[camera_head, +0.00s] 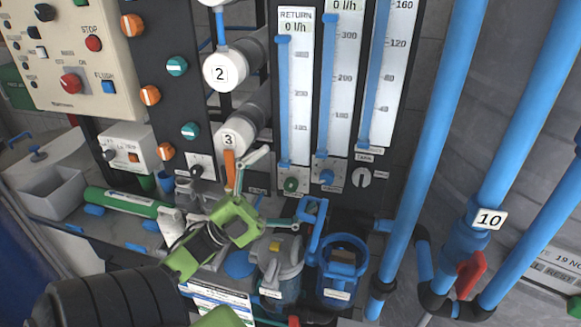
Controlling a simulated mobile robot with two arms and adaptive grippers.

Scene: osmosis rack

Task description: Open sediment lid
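Two filter housings stand low on the rack: one with a grey lid (278,250) and a small yellow mark, and a blue one (343,268) to its right. Their labels are too small to read, so I cannot tell which is the sediment one. My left gripper (277,190), green with grey fingers, is open just above and left of the grey lid. One finger points up and the other points right, above the lid. Nothing shows between the fingers. Whether the lower finger touches anything is unclear. My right gripper is not in view.
Flow gauges (295,90) rise behind the housings. Large blue pipes (430,130) and a red valve handle (471,275) stand at right. A control panel (75,50) is at upper left. A green cylinder (120,202) and a white bin (55,190) lie left.

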